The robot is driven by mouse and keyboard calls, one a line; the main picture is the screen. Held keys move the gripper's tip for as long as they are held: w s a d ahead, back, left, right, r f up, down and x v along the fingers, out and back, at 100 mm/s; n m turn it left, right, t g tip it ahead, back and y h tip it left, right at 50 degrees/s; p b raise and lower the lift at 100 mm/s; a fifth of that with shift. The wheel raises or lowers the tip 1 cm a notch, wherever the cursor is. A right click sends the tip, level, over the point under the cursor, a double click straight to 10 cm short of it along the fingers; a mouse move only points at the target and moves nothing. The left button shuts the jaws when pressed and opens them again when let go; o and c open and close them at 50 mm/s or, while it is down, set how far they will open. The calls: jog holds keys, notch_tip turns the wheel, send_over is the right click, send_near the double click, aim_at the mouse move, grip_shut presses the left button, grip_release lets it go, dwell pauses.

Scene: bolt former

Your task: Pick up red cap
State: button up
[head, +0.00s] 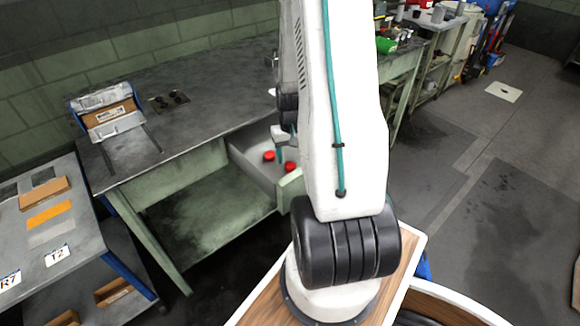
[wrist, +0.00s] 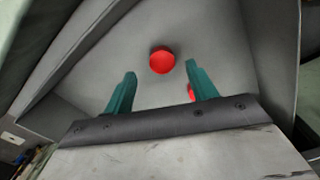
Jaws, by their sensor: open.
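Two red caps lie in an open drawer. One red cap (head: 269,156) shows left of my gripper in the head view, the other red cap (head: 290,167) to its right. In the wrist view one round red cap (wrist: 162,60) lies on the drawer floor, beyond and between the tips of my gripper (wrist: 160,72). The second red cap (wrist: 191,93) is mostly hidden behind the right finger. My gripper's teal fingers are apart with nothing between them. My arm hides part of the drawer in the head view.
The grey drawer (head: 252,160) is pulled out under a dark-topped workbench (head: 200,118); its walls surround the caps closely. A bin rack (head: 108,112) stands on the bench at left. A separate table (head: 80,235) stands at the lower left.

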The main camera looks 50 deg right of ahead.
aim_at(290, 165)
notch_tip(290, 165, down, 4)
jog(key=shift+w+a, duration=0.1)
jog(key=c, duration=1)
jog(key=shift+c, duration=0.2)
notch_tip(290, 165, up, 10)
jog(key=shift+r, duration=0.1)
